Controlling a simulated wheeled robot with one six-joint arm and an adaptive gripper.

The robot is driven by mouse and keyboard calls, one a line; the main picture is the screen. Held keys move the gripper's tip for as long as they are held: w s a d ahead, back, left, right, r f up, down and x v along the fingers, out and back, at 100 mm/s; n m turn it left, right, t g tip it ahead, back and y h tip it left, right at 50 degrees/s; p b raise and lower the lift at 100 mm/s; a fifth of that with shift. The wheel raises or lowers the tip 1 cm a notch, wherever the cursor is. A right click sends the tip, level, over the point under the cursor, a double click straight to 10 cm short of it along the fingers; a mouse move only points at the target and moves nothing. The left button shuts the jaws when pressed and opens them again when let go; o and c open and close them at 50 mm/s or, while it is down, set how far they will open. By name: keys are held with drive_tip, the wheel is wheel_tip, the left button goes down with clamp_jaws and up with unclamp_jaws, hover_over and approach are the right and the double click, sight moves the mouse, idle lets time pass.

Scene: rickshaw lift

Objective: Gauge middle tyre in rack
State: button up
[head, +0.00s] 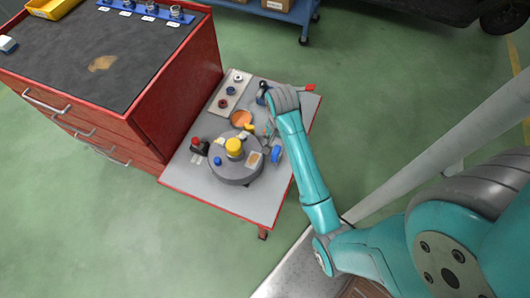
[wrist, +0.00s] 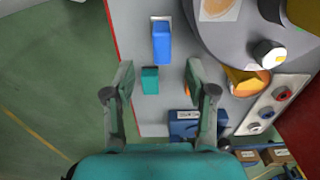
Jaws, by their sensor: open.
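My gripper (wrist: 158,82) is open in the wrist view, pointing down over the grey cart top. A small teal block (wrist: 150,80) shows between its fingers; I cannot tell its height relative to the tips. A blue upright piece (wrist: 161,42) stands just beyond it and also shows in the head view (head: 276,154). In the head view my wrist hides much around the gripper (head: 269,131). A light board (head: 233,91) on the cart holds several small round pieces, with red and blue ones in the wrist view (wrist: 268,113). I cannot tell which thing is the tyre rack or gauge.
A grey round turntable (head: 233,174) carries a yellow cylinder (head: 234,146). An orange bowl (head: 241,119) and a red-and-dark piece (head: 198,146) are nearby. A blue block (wrist: 183,128) lies near the gripper. A red cabinet (head: 190,72) borders the cart; green floor is open below.

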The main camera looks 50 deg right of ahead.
sight(276, 150)
drive_tip(key=shift+w+f, duration=0.1)
drive_tip(key=shift+w, duration=0.05)
wheel_tip(276, 150, down, 4)
drive_tip(key=shift+f, duration=0.15)
drive_tip(key=shift+w+d+f, duration=0.1)
drive_tip(key=shift+d+f, duration=0.05)
drive_tip(key=shift+f, duration=1.35)
drive_tip(key=shift+d+f, duration=0.1)
drive_tip(key=shift+f, duration=1.4)
clamp_jaws()
